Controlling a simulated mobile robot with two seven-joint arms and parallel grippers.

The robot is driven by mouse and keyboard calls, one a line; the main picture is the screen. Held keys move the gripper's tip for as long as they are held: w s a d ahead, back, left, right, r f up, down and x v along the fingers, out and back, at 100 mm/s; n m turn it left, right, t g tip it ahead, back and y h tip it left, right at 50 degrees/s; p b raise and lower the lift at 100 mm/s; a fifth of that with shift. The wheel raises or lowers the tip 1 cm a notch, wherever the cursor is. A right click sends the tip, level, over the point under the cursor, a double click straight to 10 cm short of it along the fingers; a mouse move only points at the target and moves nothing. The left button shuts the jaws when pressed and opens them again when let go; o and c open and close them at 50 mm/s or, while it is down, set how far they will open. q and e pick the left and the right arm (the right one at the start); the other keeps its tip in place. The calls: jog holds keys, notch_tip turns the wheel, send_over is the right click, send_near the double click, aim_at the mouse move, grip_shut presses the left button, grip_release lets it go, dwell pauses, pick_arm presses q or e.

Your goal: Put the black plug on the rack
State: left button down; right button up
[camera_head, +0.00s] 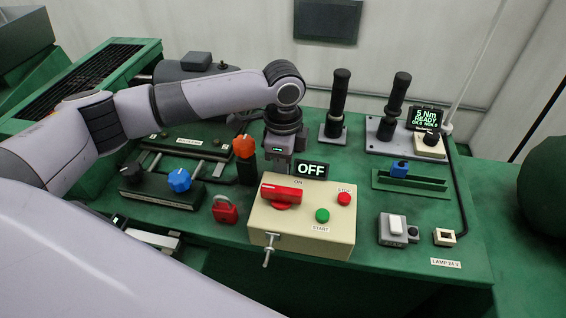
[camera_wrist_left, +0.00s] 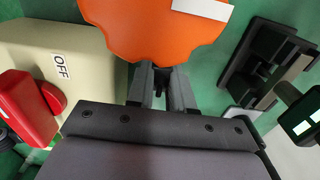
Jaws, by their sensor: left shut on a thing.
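My left gripper (camera_head: 277,170) points down behind the cream switch box (camera_head: 335,238), just right of the orange knob (camera_head: 243,147). Its fingers are close together in the left wrist view (camera_wrist_left: 161,92), shut on a small dark thing (camera_wrist_left: 159,78) that is mostly hidden; I cannot tell for sure that it is the black plug. A green rail-like rack (camera_head: 425,183) stands at the right of the bench, with a blue piece (camera_head: 399,168) on it. My right gripper is not in view.
The cream box carries a red handle (camera_head: 281,191), a green button and a red button. Two black upright handles (camera_head: 339,95) (camera_head: 397,95) stand at the back. A grey box (camera_head: 392,229) and a small cream socket (camera_head: 444,237) are at front right. Green bench shows bare between box and rail.

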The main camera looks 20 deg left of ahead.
pick_arm(q)
jog(key=c, duration=1.4)
grip_release()
jog(key=shift+f, duration=0.1)
jog(key=o, duration=0.4)
